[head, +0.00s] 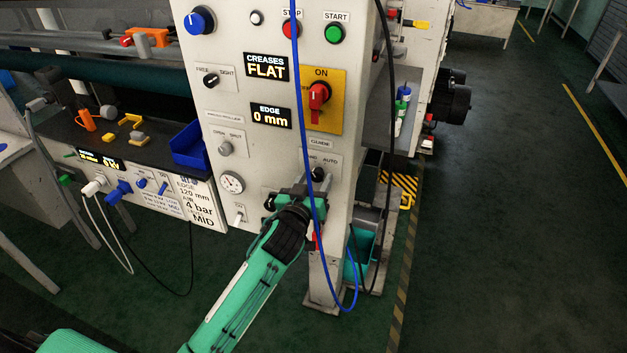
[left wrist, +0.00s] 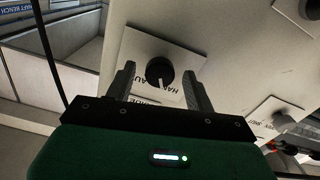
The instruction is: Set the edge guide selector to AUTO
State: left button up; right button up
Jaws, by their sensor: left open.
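The edge guide selector (head: 318,173) is a small black knob on the machine's front panel, under a GUIDE label (head: 320,143) and beside the word AUTO. In the left wrist view, the round black knob (left wrist: 159,71) sits on a white plate. In the left wrist view, the open fingers (left wrist: 157,79) stand on either side of the knob, with visible gaps. My right gripper is not in view.
A blue cable (head: 305,130) hangs in front of the panel, close to my left gripper. A red switch on a yellow plate (head: 337,98) is above the selector. Open floor lies right.

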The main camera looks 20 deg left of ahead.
pick_arm(q)
jog(key=c, duration=0.7)
jog(key=shift+c, duration=1.4)
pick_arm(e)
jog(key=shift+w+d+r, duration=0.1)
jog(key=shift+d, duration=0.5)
